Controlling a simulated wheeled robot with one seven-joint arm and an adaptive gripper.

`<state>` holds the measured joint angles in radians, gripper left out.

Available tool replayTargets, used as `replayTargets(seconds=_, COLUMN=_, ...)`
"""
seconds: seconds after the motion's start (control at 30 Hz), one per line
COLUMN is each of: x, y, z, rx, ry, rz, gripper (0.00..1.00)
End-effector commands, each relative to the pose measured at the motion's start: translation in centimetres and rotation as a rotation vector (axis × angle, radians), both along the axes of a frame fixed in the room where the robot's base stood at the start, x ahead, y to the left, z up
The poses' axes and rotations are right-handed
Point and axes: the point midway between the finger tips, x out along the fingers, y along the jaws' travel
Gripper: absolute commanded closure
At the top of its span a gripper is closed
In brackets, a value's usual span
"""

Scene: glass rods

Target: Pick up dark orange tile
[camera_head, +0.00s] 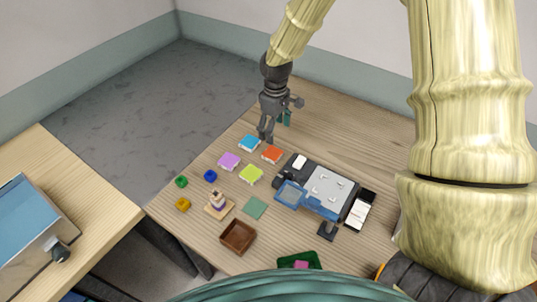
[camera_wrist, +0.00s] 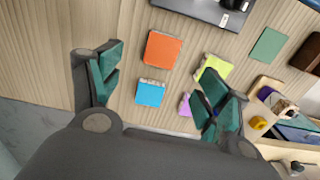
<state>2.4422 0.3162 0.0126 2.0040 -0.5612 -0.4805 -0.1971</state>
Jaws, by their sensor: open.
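The dark orange tile (camera_head: 271,154) lies flat on the wooden table, just right of the blue tile (camera_head: 249,142). In the wrist view the orange tile (camera_wrist: 162,49) sits above the blue tile (camera_wrist: 150,93), beyond the gap between my fingers. My gripper (camera_head: 270,134) is above the table close to the blue and orange tiles. In the wrist view my gripper (camera_wrist: 157,92) is open, its two green-padded fingers wide apart with nothing held. The lime tile (camera_wrist: 213,68) and purple tile (camera_wrist: 185,104) show beside the right finger, which partly hides them.
A grey and blue device (camera_head: 325,188) stands right of the tiles. A brown box (camera_head: 238,237), a small ringed tower (camera_head: 218,205), a green flat tile (camera_head: 254,207) and several small coloured rings lie nearer the front. The table behind the tiles is mostly clear.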

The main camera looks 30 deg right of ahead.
Motion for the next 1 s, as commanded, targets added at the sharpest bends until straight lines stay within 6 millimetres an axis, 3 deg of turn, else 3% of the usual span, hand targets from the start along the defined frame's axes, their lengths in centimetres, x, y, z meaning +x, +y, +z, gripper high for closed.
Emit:
replayTargets(seconds=0.5, x=0.1, y=0.0, z=-4.7, rx=0.0, ry=0.001, rz=0.001, gripper=0.23)
replayTargets(seconds=1.0, x=0.2, y=0.3, z=-7.1, rx=-0.001, ry=0.002, rz=0.002, gripper=0.23)
